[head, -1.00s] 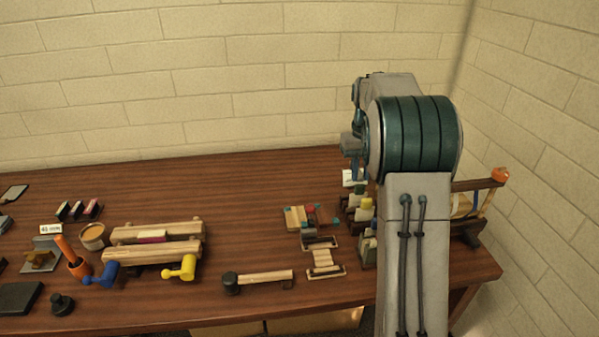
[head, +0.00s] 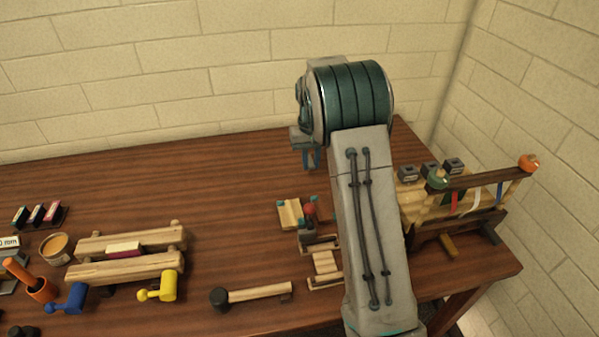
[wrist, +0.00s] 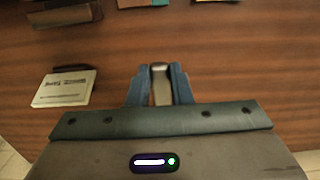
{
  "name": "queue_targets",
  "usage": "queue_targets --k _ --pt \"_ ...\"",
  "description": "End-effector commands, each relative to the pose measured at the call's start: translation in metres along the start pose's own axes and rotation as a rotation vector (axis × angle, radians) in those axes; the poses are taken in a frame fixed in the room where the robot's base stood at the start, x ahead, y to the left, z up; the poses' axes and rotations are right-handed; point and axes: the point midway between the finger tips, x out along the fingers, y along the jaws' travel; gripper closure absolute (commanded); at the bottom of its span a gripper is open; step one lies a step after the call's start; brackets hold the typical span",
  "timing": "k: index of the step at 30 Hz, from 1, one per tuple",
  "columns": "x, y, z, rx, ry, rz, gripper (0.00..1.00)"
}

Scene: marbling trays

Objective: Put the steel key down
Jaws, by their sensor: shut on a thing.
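The steel key (wrist: 160,84) shows in the wrist view as a narrow pale grey piece between the two blue fingers of my gripper (wrist: 159,88). My gripper is shut on it, and the fingers hide part of it. Bare brown table shows around the fingertips. In the head view my gripper (head: 311,158) points down over the back of the table, behind the small wooden blocks. The key cannot be made out in that view. Whether it touches the table is not clear.
A white printed card (wrist: 62,88) lies left of my gripper in the wrist view. In the head view a wooden rack (head: 460,205) with coloured strips stands at right, and a wooden block (head: 290,213) lies in front.

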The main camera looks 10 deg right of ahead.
Motion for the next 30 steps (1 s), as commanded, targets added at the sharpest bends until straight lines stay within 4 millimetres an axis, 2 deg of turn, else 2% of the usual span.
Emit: queue_targets --k 3,7,11,18,29,30 --pt "0.01 -0.019 -0.006 -0.002 -0.001 0.0 1.0" --pt "0.017 -0.029 -0.009 0.001 0.0 0.0 1.0" --pt "0.025 -0.03 -0.01 0.002 -0.001 0.0 1.0" --pt "0.056 -0.03 -0.011 0.001 -0.001 0.0 1.0" --pt "0.062 -0.03 -0.012 0.001 0.0 0.0 1.0" --pt "0.061 -0.03 -0.012 0.001 0.001 0.0 0.73"
